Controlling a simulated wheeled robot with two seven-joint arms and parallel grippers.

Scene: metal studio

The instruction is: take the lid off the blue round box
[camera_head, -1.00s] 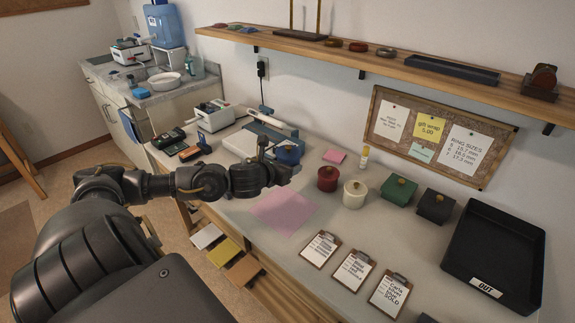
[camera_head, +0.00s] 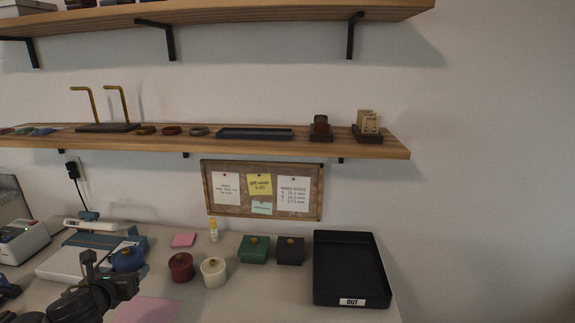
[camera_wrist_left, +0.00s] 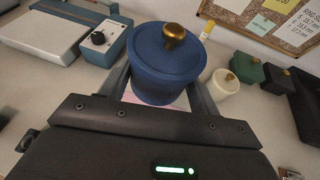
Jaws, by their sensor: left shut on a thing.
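The blue round box (camera_wrist_left: 168,75) has its lid (camera_wrist_left: 150,48) on, with a gold knob (camera_wrist_left: 173,33) on top. In the head view the blue box (camera_head: 127,259) is at the lower left, partly hidden by my left gripper (camera_head: 112,273). In the left wrist view the fingers of that gripper (camera_wrist_left: 165,92) lie on both sides of the box's body, below the lid, and are shut on it. I cannot tell whether the box touches the table. My right gripper is not in view.
A red pot (camera_head: 181,268) and a cream pot (camera_head: 214,273) stand right of the blue box. Beyond them are a green box (camera_head: 254,250), a dark box (camera_head: 290,251) and a black tray (camera_head: 350,297). A blue and white device (camera_head: 75,260) stands at left. Shelves (camera_head: 300,146) hang above.

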